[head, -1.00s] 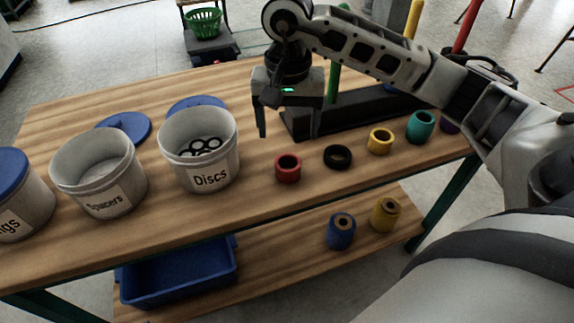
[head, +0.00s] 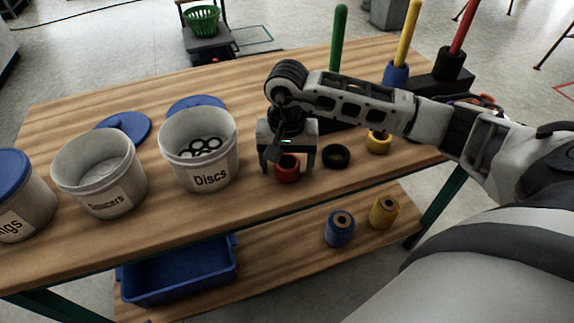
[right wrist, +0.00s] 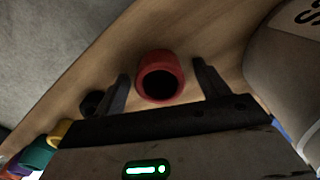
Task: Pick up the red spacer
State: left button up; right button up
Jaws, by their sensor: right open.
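The red spacer (head: 287,169) stands upright on the wooden table, to the right of the Discs bucket. It also shows in the right wrist view (right wrist: 160,77), its dark hole facing the camera. My right gripper (head: 288,172) is open, with one finger on each side of the red spacer. In the right wrist view the fingers (right wrist: 160,88) flank the spacer with visible gaps on both sides. The spacer is not gripped. My left gripper is not in view.
The Discs bucket (head: 210,160) and Spacers bucket (head: 110,185) stand left. Colored pegs (head: 338,40) rise behind my arm. The front table strip is clear.

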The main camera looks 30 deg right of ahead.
jog(key=c, duration=1)
jog(key=shift+c, duration=0.2)
jog(key=shift+r, duration=0.1)
